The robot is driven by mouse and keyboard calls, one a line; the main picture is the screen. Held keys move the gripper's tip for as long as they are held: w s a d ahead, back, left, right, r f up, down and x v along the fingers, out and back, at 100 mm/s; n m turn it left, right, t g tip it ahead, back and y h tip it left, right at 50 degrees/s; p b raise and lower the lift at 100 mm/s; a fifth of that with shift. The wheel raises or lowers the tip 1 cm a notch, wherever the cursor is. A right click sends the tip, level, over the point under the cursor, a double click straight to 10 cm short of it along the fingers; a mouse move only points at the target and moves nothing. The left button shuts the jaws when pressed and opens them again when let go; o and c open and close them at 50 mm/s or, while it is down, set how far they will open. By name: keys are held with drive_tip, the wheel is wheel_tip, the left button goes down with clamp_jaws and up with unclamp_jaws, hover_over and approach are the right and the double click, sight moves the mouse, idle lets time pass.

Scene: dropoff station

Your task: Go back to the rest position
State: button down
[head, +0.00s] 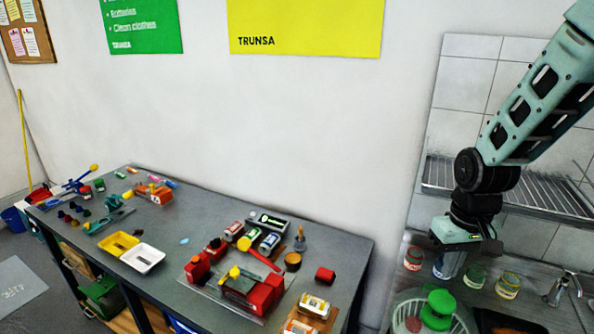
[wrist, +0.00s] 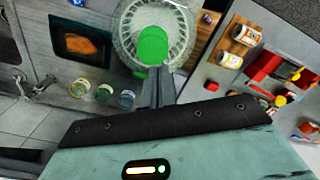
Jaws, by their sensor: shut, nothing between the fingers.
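My gripper (wrist: 158,86) shows in the wrist view with its two fingers together and nothing between them. In the head view my gripper (head: 452,262) hangs from my arm at the right, over the sink counter, pointing down. In the wrist view the fingertips overlap the near edge of a round rack (wrist: 186,42) with a green item (wrist: 152,46) in it. I cannot tell the height between the fingertips and the rack. The rack also shows in the head view (head: 462,322) at the bottom right, below my gripper.
Several jars (head: 507,285) stand on the counter by the tap (head: 566,288). A wire shelf (head: 440,176) hangs on the tiled wall behind my arm. A grey table (head: 205,237) at the left holds trays, tools and a red vise-like device (head: 265,296). Open floor lies at the far left.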

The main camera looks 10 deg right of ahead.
drive_tip(key=s+a+f+n+b, duration=0.2)
drive_tip(key=s+a+b, duration=0.15)
drive_tip(key=a, duration=0.35)
drive_tip(key=s+a+f+n+b, duration=0.2)
drive_tip(key=s+a+b, duration=0.15)
drive_tip(key=a, duration=0.35)
drive_tip(key=s+a+f+n+b, duration=0.2)
drive_tip(key=s+a+n+b, duration=0.2)
drive_tip(key=s+a, duration=0.3)
drive_tip(key=s+b, duration=0.1)
drive_tip(key=s, duration=0.2)
drive_tip(key=shift+s+a+y, duration=0.15)
drive_tip(key=shift+s+y, duration=0.15)
drive_tip(key=shift+a, duration=0.25)
idle(5.1)
